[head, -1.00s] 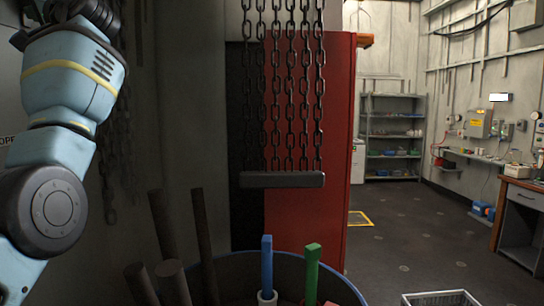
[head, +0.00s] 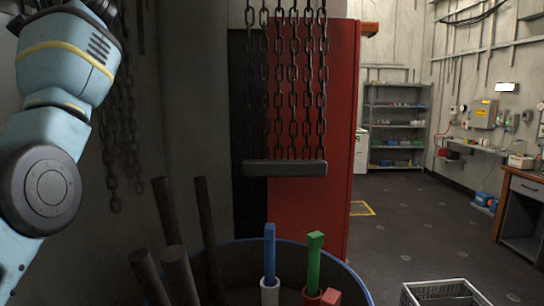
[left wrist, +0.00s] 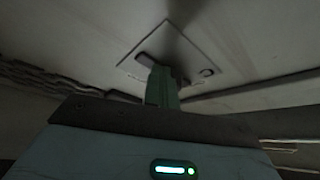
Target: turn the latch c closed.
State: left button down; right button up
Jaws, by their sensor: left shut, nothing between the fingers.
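In the left wrist view a square plate (left wrist: 188,49) is set on a pale surface, with a dark bar-like handle (left wrist: 147,59) on it. I cannot read a label there, so I cannot tell whether this is latch c. My left gripper (left wrist: 163,72) shows as narrow greenish fingers, shut and empty. Its tips overlap the handle in the picture; whether they touch it I cannot tell. In the head view only my left arm's links show at the left; the gripper is out of frame. My right gripper is not in view.
Chains carry a dark bar (head: 285,169) before a red cabinet (head: 340,120). Below stands a blue-rimmed drum (head: 345,268) with dark rods and blue and green sticks. A wire basket (head: 440,291) sits at lower right. Open floor (head: 410,225) lies beyond, towards the shelves (head: 395,125).

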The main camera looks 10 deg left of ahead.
pick_arm(q)
jog(key=shift+s+r, duration=0.2)
jog(key=shift+r, duration=0.05)
jog(key=shift+s+r, duration=0.15)
jog(key=shift+r, duration=0.05)
jog(key=shift+s+r, duration=0.1)
jog(key=shift+r, duration=0.1)
jog(key=shift+s+r, duration=0.15)
jog(key=shift+r, duration=0.1)
jog(key=shift+s+r, duration=0.15)
jog(key=shift+r, duration=0.35)
dwell(0.4)
jog(key=shift+s+d+f, duration=0.1)
jog(key=shift+s, duration=0.25)
dwell(0.4)
jog(key=d, duration=0.6)
jog(key=shift+w, duration=0.3)
